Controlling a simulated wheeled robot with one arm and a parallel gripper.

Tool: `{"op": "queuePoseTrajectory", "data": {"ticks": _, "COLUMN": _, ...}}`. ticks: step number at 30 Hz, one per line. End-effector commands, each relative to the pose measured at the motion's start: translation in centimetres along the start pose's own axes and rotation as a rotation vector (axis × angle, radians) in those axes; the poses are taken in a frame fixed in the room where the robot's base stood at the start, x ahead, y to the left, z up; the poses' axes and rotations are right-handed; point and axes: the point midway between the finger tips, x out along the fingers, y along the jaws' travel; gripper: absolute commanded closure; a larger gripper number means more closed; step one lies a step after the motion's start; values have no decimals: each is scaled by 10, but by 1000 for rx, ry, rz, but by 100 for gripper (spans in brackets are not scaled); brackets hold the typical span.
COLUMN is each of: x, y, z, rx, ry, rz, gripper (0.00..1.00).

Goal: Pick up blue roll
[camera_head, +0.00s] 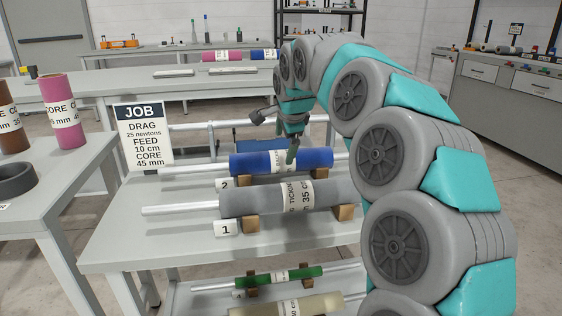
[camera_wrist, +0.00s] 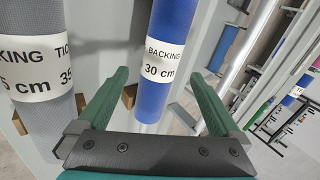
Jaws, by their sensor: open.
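The blue roll (camera_head: 249,163) lies on a rod across wooden cradles behind the sign "2" on the middle table, with a white label around it. In the wrist view the blue roll (camera_wrist: 166,25) runs between the two fingers, and its label reads "BACKING 30 cm". My gripper (camera_head: 289,152) is over the roll, right of its middle, pointing down. In the wrist view my gripper (camera_wrist: 160,76) is open, with a green finger on each side of the roll and gaps between. I cannot tell how far down the fingers reach.
A grey roll (camera_head: 290,196) lies parallel in front, by sign "1". A green roll (camera_head: 282,276) and a cream roll (camera_head: 285,308) are on the lower shelf. A JOB sign (camera_head: 144,134) stands at the table's back left. A pink roll (camera_head: 60,110) stands on the left table.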

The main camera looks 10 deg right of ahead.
Motion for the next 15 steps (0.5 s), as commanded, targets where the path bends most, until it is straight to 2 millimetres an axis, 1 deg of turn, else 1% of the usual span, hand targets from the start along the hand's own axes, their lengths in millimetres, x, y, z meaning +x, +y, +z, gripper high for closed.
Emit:
{"op": "queuePoseTrajectory", "data": {"ticks": 1, "x": 8, "y": -4, "z": -3, "rx": 48, "ry": 2, "rz": 4, "gripper": 0}}
{"op": "queuePoseTrajectory", "data": {"ticks": 6, "x": 22, "y": -8, "z": -7, "rx": 140, "ry": 5, "rz": 12, "gripper": 0}}
{"op": "queuePoseTrajectory", "data": {"ticks": 12, "x": 42, "y": -7, "z": -7, "rx": 147, "ry": 4, "rz": 17, "gripper": 0}}
{"op": "queuePoseTrajectory", "data": {"ticks": 15, "x": 49, "y": -7, "z": -7, "rx": 147, "ry": 4, "rz": 15, "gripper": 0}}
